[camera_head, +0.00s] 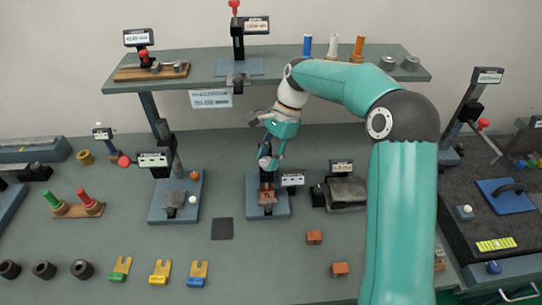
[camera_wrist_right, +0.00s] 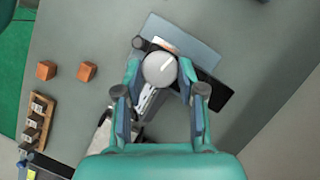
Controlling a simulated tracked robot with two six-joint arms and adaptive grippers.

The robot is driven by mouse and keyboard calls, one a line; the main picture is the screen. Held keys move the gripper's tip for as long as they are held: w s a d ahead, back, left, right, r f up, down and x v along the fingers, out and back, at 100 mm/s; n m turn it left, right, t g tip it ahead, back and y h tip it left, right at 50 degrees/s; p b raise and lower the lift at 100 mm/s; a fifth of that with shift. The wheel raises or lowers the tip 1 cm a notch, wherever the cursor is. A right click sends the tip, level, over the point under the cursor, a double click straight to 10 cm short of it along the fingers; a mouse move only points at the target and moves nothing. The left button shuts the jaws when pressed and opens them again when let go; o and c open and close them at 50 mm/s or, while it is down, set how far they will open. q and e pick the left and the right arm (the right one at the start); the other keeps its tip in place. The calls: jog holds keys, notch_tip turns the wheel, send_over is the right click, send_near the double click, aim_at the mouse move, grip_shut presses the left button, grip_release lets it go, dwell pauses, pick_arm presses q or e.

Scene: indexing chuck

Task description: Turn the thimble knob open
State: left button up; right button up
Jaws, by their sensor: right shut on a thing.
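The thimble knob (camera_wrist_right: 160,69) is a round grey disc with a white pointer line, seen from above in the wrist view. It sits on a fixture with a blue-grey base plate (camera_head: 283,209), which stands on the bench in the head view. My right gripper (camera_wrist_right: 161,66) has its fingers on both sides of the knob and is shut on it. In the head view my right gripper (camera_head: 268,163) points down over the fixture and hides the knob. My left gripper is not in view.
A dark square mat (camera_head: 222,229) lies left of the fixture. Another fixture plate (camera_head: 158,214) stands farther left. A grey block (camera_head: 347,193) is close on the right, with copper cubes (camera_head: 314,237) in front. A raised shelf (camera_head: 200,68) runs behind.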

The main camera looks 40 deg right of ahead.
jog(key=n+g, duration=0.1)
jog(key=n, duration=0.2)
jog(key=n+g, duration=0.1)
jog(key=n, duration=0.2)
jog(key=shift+w+a+f+n+g+h, duration=0.2)
jog(key=shift+n+g+h, duration=0.1)
jog(key=shift+h, duration=0.1)
jog(key=n+g+h, duration=0.1)
jog(key=n, duration=0.4)
jog(key=shift+a, duration=0.1)
jog(key=shift+g, duration=0.3)
jog(key=o, duration=1.1)
jog(key=shift+c, duration=0.2)
jog(key=shift+o, duration=0.4)
jog(key=shift+r, duration=0.15)
jog(key=shift+w, duration=0.1)
jog(key=shift+c, duration=0.2)
